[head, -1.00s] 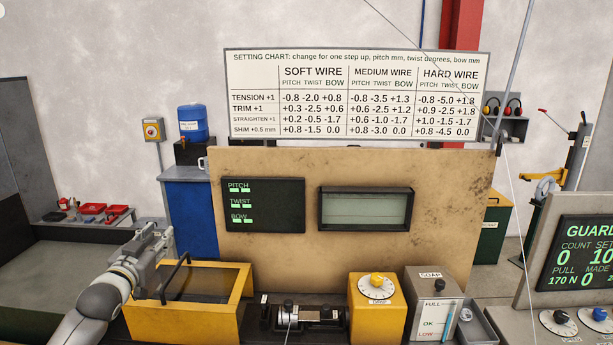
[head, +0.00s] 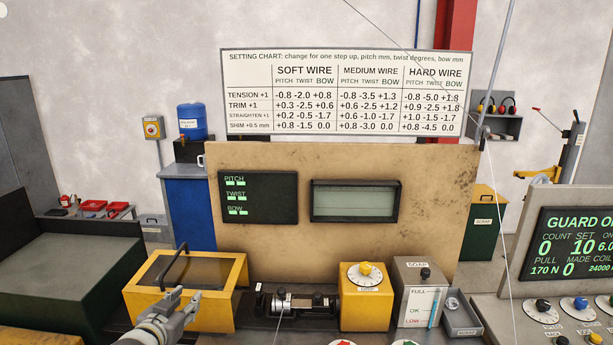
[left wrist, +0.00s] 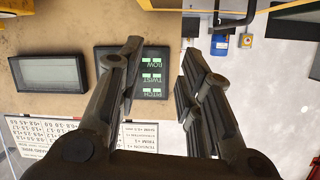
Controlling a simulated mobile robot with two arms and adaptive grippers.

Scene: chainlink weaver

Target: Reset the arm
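My left gripper (head: 186,300) is at the bottom left of the head view, in front of the yellow guard box (head: 236,296) with its black handle (head: 172,262). In the left wrist view the two fingers of this gripper (left wrist: 160,58) stand apart with nothing between them, so it is open and empty. That view is upside down and shows the dark PITCH, TWIST, BOW panel (left wrist: 146,98) behind the fingers. My right gripper is in neither view.
A black roller unit (head: 297,304), a yellow dial box (head: 367,310) and a grey SOAP box (head: 421,300) stand right of the guard box. A control console (head: 500,312) is at the right. A thin wire runs across the view.

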